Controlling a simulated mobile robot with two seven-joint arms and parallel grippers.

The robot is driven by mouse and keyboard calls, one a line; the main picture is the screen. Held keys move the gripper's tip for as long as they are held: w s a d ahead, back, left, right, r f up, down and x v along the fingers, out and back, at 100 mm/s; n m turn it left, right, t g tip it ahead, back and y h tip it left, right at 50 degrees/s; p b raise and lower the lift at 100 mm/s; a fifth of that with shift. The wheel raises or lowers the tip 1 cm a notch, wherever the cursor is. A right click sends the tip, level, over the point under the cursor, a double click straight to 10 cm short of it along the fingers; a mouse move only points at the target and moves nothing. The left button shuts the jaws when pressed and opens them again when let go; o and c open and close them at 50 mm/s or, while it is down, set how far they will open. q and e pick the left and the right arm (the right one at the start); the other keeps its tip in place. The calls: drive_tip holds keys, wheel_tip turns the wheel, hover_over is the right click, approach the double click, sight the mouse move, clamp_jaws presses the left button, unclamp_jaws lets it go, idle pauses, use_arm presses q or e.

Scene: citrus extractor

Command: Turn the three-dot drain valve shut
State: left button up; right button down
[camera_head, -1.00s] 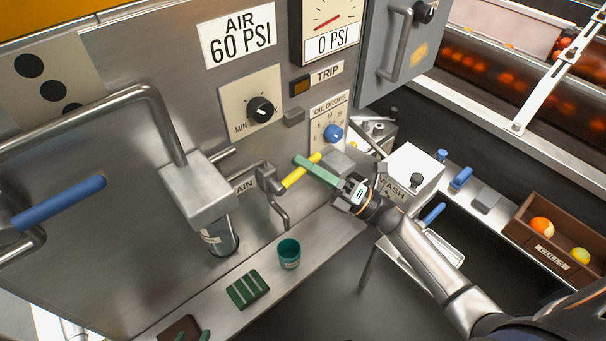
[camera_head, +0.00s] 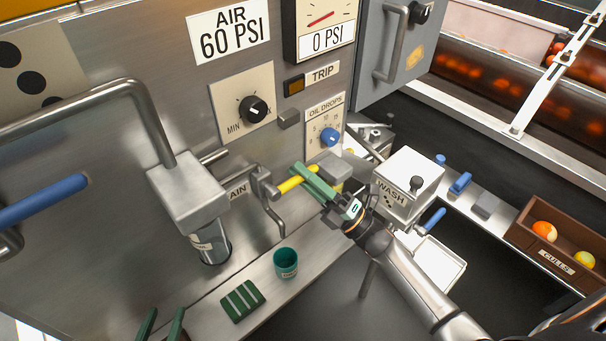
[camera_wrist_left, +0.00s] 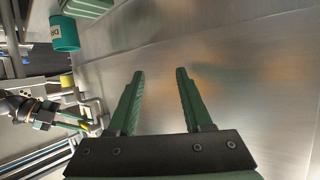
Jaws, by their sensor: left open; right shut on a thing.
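The drain valve (camera_head: 262,184) sticks out of the steel panel beside a partly covered label ending in "AIN" (camera_head: 238,190). Its yellow handle (camera_head: 291,182) points right, and a bent spout hangs below. My right gripper (camera_head: 305,181) is shut on the yellow handle, its green fingers covering the outer end. A plate with black dots (camera_head: 35,75) is cut off at the upper left. A blue lever (camera_head: 42,199) is below it. My left gripper (camera_head: 162,325) is open at the bottom edge; its empty fingers also show in the left wrist view (camera_wrist_left: 158,100).
A teal cup (camera_head: 286,262) and a green ribbed block (camera_head: 242,301) sit on the steel ledge below the valve. A bent pipe with a square block (camera_head: 187,190) juts out at left. The white "WASH" box (camera_head: 410,175) stands right of my right gripper.

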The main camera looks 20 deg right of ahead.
drive_tip(key=c, duration=0.8)
unclamp_jaws()
drive_tip(key=shift+o, duration=0.2)
use_arm(q)
drive_tip(key=r+t, duration=0.1)
drive_tip(key=r, duration=0.1)
drive_tip(key=w+r+t, duration=0.1)
drive_tip(key=r, duration=0.1)
drive_tip(key=w+r+t+b, duration=0.1)
drive_tip(key=r, duration=0.1)
drive_tip(key=shift+w+r+m+h, duration=0.15)
drive_tip(key=shift+r+m+h, duration=0.25)
use_arm(e)
drive_tip(key=v, duration=1.2)
drive_tip(key=shift+s+f, duration=0.2)
drive_tip(key=shift+f, duration=0.05)
use_arm(q)
drive_tip(key=shift+d+f, duration=0.1)
drive_tip(key=shift+f, duration=0.05)
use_arm(e)
drive_tip(key=shift+d, duration=0.1)
